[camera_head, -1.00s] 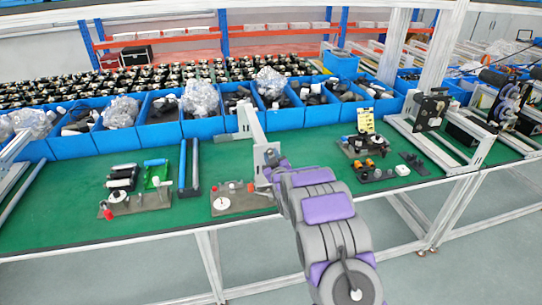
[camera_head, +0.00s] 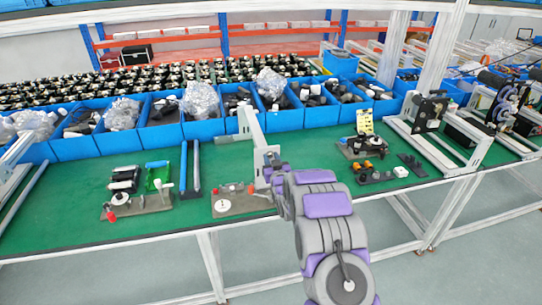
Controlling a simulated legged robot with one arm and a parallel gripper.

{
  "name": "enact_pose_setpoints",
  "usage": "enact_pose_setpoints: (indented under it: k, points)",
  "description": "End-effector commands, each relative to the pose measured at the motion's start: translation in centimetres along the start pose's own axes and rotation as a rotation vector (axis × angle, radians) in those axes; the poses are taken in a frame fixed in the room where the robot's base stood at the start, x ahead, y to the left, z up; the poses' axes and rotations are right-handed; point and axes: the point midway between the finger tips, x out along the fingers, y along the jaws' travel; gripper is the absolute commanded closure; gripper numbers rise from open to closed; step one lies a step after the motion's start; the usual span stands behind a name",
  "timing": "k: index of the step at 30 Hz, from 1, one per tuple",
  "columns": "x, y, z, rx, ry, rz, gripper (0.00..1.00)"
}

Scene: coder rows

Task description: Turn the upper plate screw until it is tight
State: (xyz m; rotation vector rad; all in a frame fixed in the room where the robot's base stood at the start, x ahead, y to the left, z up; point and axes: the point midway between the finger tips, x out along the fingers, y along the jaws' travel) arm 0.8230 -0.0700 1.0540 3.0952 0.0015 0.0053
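A grey-brown plate (camera_head: 243,204) lies on the green bench top at the front middle. It carries a white disc (camera_head: 222,205) at its left and a small red part (camera_head: 251,189) near its back right edge. The screws on it are too small to make out. My purple and grey arm reaches in from the lower right. Its front end, with my gripper (camera_head: 268,178), is at the plate's right back edge. The arm covers part of that side. The fingertips and any contact with a screw cannot be made out.
A similar plate assembly (camera_head: 138,206) lies to the left, beside two upright-lying bars (camera_head: 190,168). Blue bins (camera_head: 205,128) line the back of the bench. A small fixture (camera_head: 364,146) and black parts (camera_head: 376,176) lie to the right. Bare green surface shows at the front left.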

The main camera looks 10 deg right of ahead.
Motion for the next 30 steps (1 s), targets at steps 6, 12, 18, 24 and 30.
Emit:
enact_pose_setpoints:
  k: [6,12,18,24,30]
  points:
    - [0.0,0.0,0.1,-0.002,-0.001,0.001,0.6]
    - [-0.3,0.0,0.1,-0.002,-0.001,0.001,0.6]
    - [-1.6,0.0,0.3,-0.002,-0.008,0.001,0.6]
    - [-3.0,0.0,0.1,-0.003,-0.001,0.001,0.6]
    - [-4.5,0.0,0.1,-0.004,-0.004,0.001,0.6]
